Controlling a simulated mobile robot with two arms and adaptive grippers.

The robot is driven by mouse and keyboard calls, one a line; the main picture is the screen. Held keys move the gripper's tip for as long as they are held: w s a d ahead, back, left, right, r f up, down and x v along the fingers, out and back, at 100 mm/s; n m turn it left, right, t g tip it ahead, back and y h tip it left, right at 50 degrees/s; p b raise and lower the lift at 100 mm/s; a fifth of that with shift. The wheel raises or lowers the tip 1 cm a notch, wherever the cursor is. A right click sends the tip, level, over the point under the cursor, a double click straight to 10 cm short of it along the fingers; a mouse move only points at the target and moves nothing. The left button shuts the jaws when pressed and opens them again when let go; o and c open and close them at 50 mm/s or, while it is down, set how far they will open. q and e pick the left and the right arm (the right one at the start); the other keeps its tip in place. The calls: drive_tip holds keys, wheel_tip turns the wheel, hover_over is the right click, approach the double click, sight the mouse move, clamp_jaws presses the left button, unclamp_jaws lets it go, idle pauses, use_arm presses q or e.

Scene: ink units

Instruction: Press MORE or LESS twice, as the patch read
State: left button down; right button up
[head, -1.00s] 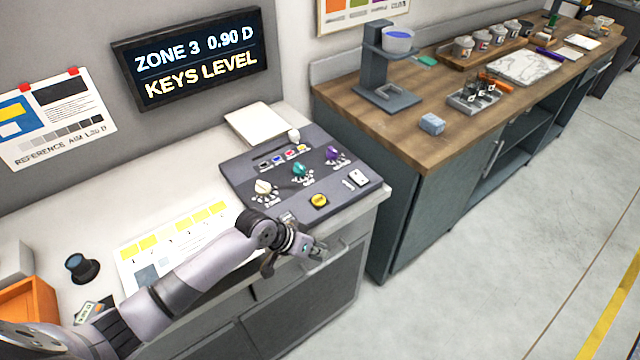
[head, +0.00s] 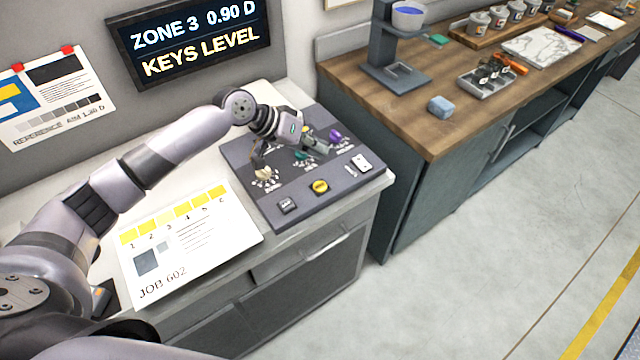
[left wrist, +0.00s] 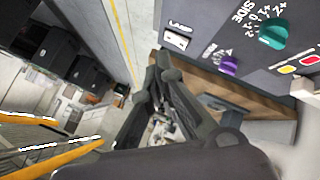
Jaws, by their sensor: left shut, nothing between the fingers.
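The grey control panel (head: 247,188) lies on the left counter. Behind are a cream knob (head: 262,174), a teal knob (head: 302,154) and a purple knob (head: 336,136). The wall display (head: 193,43) reads "ZONE 3 0.90 D" and "KEYS LEVEL". My left gripper (head: 320,148) is shut and empty above the knobs, apart from the keys. It hides the panel's back part. In the left wrist view the purple (left wrist: 229,66) and teal knobs (left wrist: 272,34) show beside its fingers (left wrist: 163,68).
A sheet marked "JOB 602" (head: 205,240) with a row of yellow patches lies left of the panel. A white rocker marked LAMP (left wrist: 176,40) sits at the panel's right.

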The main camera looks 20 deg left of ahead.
use_arm(q)
drive_tip(key=b, duration=0.7)
hover_over(318, 183)
wheel_tip(318, 183, down, 8)
drive_tip(key=shift+f, duration=0.1)
drive_tip(key=shift+f+b, duration=0.3)
drive_tip(key=shift+f, duration=0.05)
idle(0.8)
drive_tip(key=shift+f, duration=0.4)
drive_tip(key=shift+s+f, duration=0.1)
drive_tip(key=shift+f, duration=0.45)
idle(0.6)
drive_tip(key=shift+r, duration=0.1)
drive_tip(key=shift+d+r+p, duration=0.1)
drive_tip(key=shift+r+p, duration=0.6)
drive_tip(key=shift+r, duration=0.15)
